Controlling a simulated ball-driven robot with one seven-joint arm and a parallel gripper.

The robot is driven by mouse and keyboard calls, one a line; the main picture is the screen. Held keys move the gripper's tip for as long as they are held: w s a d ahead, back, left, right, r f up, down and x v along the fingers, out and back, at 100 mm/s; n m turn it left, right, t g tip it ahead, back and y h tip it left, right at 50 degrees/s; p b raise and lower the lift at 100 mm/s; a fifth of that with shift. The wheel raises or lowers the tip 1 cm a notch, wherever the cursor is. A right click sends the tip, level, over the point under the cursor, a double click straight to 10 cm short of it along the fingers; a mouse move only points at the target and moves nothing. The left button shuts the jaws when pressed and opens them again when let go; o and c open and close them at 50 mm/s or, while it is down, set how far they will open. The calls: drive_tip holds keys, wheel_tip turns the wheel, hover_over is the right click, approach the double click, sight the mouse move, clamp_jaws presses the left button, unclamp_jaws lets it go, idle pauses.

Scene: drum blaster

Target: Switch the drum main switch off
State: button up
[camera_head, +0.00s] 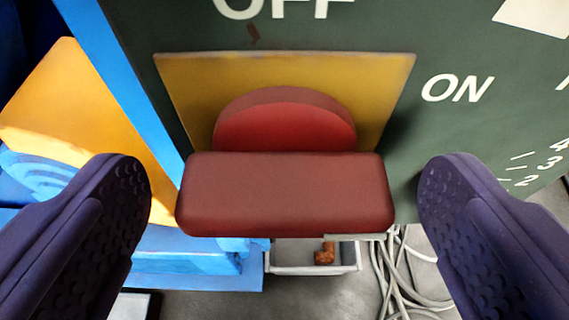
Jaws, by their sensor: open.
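The drum main switch (285,192) is a red knob with a wide dark-red handle bar, seen in the head camera view. It is mounted on a yellow plate (185,85) on a dark green panel (440,40). "OFF" is printed above the plate and "ON" to its right. The handle bar lies horizontally across the picture. My gripper (285,195) is open, with one purple finger left of the handle and one right of it. A gap shows between each finger and the handle's ends. I cannot tell the depth of the fingertips relative to the handle.
Blue and orange machine parts (60,100) stand at the left, close to the left finger. Below are a light-coloured bin (290,268) with a brown item in it and grey cables (400,275) on the grey floor. Scale numbers are printed on the panel's right.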

drive_tip(key=c, duration=1.1)
drive_tip(key=shift+o, duration=0.2)
